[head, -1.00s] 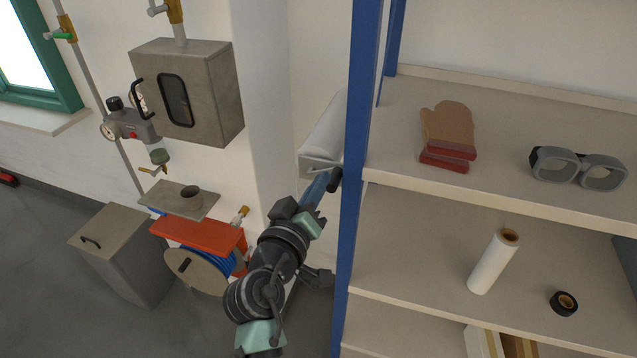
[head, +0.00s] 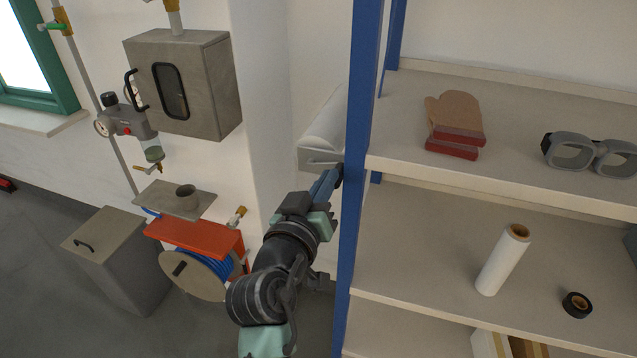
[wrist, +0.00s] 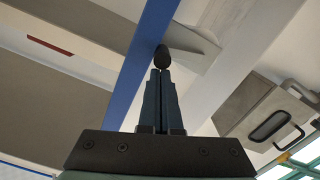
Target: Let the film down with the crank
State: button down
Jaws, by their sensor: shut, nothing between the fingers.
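A pale roller in a light bracket (head: 322,135) is mounted on the wall, partly hidden by the blue shelf post. A thin metal bar (head: 322,162), perhaps the crank arm, shows at its lower end. In the wrist view, a dark rounded knob (wrist: 162,57), which looks like the crank handle, lies just beyond my fingertips. My gripper (head: 335,174) is shut and empty beside the blue post; it also shows in the wrist view (wrist: 160,73). Its tips are at or very near the knob; I cannot tell whether they touch. No hanging film is visible.
The blue post (head: 355,150) stands close to my gripper's right. Shelves hold a mitt (head: 455,120), goggles (head: 590,155), a white roll (head: 503,262) and black tape (head: 576,305). A grey cabinet (head: 190,85) and a red hose reel (head: 195,238) are left.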

jog(key=a+f+m+b, duration=0.1)
jog(key=f+m+b, duration=0.4)
jog(key=m+b, duration=0.4)
jog(key=w+a+f+m+y+b, duration=0.1)
jog(key=f+m+b, duration=0.4)
jog(key=b, duration=1.3)
jog(key=a+m, duration=0.1)
jog(key=m, duration=0.3)
jog(key=shift+f+t, duration=0.2)
jog(key=shift+t, duration=0.2)
jog(key=shift+a, duration=0.15)
